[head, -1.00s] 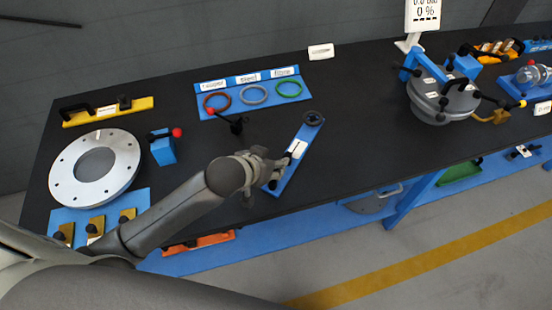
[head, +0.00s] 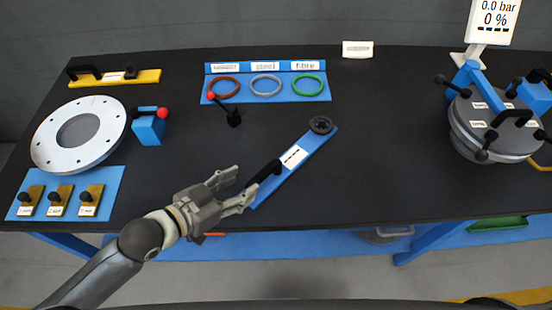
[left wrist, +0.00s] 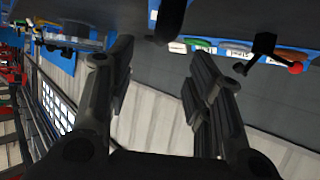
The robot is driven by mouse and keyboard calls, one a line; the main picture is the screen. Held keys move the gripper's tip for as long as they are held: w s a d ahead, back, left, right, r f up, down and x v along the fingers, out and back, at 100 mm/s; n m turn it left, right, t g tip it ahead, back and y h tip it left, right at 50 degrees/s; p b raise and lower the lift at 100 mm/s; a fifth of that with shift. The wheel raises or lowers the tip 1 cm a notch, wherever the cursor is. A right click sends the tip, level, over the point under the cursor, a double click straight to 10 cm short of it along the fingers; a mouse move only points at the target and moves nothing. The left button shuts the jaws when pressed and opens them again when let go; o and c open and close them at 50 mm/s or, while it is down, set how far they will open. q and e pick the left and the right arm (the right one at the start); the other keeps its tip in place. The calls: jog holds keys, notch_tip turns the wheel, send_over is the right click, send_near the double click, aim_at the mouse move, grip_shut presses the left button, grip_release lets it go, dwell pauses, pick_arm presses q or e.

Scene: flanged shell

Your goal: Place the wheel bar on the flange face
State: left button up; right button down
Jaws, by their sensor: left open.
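The wheel bar (head: 313,149) is a blue strip with a black wheel (head: 320,125) at its far end, a white label and a black handle (head: 264,174) near its near end. It lies slantwise on the black table. My left gripper (head: 236,189) is open and empty just left of the handle, fingers pointing towards it. In the left wrist view the open fingers (left wrist: 160,85) show with a dark upright piece, probably the handle, at the top between them. The round grey flanged shell (head: 490,125) with labels and black knobs stands at the right. My right gripper is not in view.
A white holed ring plate (head: 112,135) lies at the left, beside a blue block (head: 149,128). A red-tipped lever (head: 233,117) stands behind my gripper. A blue tray (head: 317,98) holds red, grey and green rings. The table between wheel bar and shell is clear.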

aim_at(263, 172)
pick_arm(q)
jog(key=x, duration=0.4)
jog(key=shift+w+d+f+p, duration=0.15)
jog(key=shift+w+d+p, duration=0.05)
jog(key=shift+w+p, duration=0.15)
jog(key=shift+w+d+f, duration=0.15)
jog(key=shift+w+d, duration=0.15)
jog(key=shift+d, duration=0.05)
jog(key=shift+p+x, duration=0.45)
jog(key=shift+x, duration=1.85)
jog(key=shift+a, duration=0.1)
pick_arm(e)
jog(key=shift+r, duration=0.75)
pick_arm(q)
grip_shut()
